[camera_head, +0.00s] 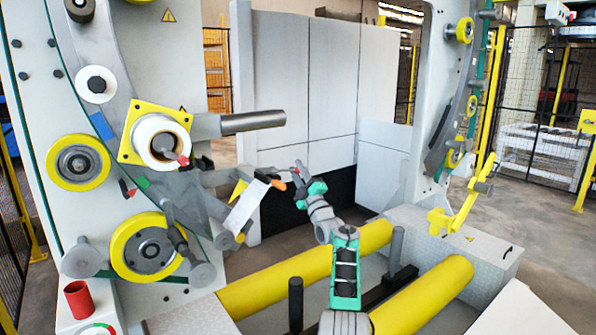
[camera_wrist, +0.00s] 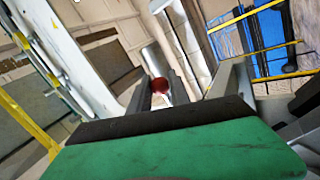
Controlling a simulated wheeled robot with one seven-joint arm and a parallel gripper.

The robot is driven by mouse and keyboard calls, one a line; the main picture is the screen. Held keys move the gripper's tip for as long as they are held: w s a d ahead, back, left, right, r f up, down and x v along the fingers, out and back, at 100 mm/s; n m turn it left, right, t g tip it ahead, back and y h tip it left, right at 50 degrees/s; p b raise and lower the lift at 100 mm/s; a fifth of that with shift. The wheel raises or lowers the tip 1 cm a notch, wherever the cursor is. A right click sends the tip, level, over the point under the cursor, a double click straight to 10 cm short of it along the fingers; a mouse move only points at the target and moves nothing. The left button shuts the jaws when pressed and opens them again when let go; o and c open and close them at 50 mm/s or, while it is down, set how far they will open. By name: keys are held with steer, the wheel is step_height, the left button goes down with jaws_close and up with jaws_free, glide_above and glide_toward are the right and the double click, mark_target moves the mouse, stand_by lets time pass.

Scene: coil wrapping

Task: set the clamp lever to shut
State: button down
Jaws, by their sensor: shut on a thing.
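In the wrist view, a round dark-red knob (camera_wrist: 160,86), which I take for the end of the clamp lever, sits between the two dark fingers of my gripper (camera_wrist: 161,98). The fingers are shut on it. In the head view, my gripper (camera_head: 279,180) is at the centre left, right of a tilted white plate (camera_head: 247,206).
A machine frame with yellow rollers (camera_head: 79,162) stands at left, with a metal shaft (camera_head: 253,122) sticking out above my gripper. Two long yellow rollers (camera_head: 285,286) lie low in front. Grey cabinets (camera_head: 305,80) stand behind.

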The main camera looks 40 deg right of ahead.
steer(key=c, duration=1.2)
jaws_free()
steer(key=f+b, duration=0.1)
steer(key=b, duration=0.3)
steer(key=shift+s+f, duration=0.2)
steer(key=shift+s, duration=0.2)
steer(key=b+v, duration=0.5)
steer(key=v, duration=0.1)
steer(key=shift+s+r+b, duration=0.2)
steer(key=shift+s+b, duration=0.15)
steer(key=shift+a, duration=0.1)
